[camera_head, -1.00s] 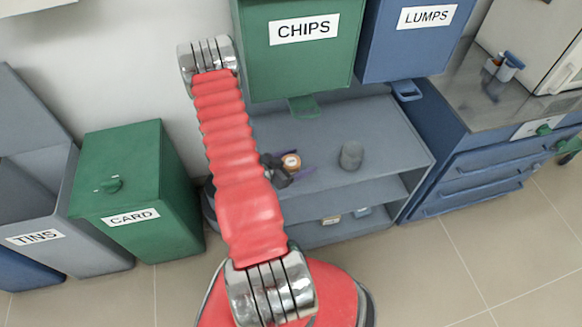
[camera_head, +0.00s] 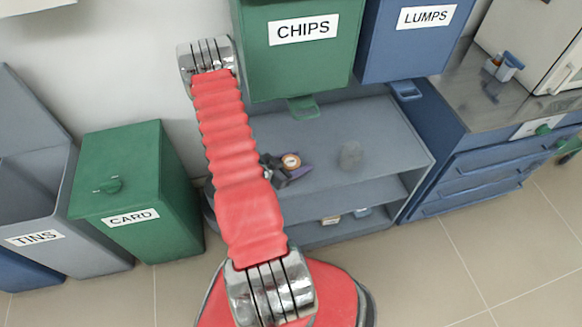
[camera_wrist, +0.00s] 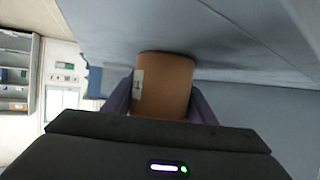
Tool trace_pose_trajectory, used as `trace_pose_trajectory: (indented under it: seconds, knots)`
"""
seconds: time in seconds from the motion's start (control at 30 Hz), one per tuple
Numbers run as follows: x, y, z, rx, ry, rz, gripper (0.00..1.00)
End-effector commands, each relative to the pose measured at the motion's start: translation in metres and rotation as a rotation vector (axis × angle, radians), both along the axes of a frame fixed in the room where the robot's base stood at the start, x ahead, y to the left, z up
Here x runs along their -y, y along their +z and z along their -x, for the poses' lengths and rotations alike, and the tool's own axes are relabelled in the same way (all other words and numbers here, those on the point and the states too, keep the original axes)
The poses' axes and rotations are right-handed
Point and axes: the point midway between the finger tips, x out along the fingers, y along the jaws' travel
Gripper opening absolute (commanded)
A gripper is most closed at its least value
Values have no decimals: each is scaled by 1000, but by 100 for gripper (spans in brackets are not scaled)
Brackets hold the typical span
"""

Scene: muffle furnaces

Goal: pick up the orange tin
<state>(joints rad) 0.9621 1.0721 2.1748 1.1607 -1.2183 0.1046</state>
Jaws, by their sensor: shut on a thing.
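The orange tin (camera_wrist: 164,86) is between the two purple fingers of my gripper (camera_wrist: 162,103) in the wrist view. It has a white label on its left side. My gripper is shut on it. In the head view the tin (camera_head: 291,161) shows a round top with an orange rim, beside my dark and purple gripper (camera_head: 288,171), over the grey shelf unit's top (camera_head: 385,140). My red arm hides part of the gripper. I cannot tell whether the tin touches the shelf.
The CHIPS bin (camera_head: 300,65) and LUMPS bin (camera_head: 405,50) hang above. The CARD bin (camera_head: 135,185) and TINS bin (camera_head: 75,240) stand left. Blue drawers (camera_head: 490,165) stand right.

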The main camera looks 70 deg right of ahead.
Motion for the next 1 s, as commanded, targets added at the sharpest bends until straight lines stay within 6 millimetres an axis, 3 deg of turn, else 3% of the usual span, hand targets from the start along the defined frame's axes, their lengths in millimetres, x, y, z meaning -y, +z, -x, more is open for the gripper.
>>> trace_pose_trajectory:
  seconds: [0.27, 0.47, 1.0]
  knots:
    - [0, 2, 0, 0, 0, 0, 29]
    - [0, 16, 0, 0, 0, 1, 29]
    - [0, 85, 0, 1, 0, 2, 29]
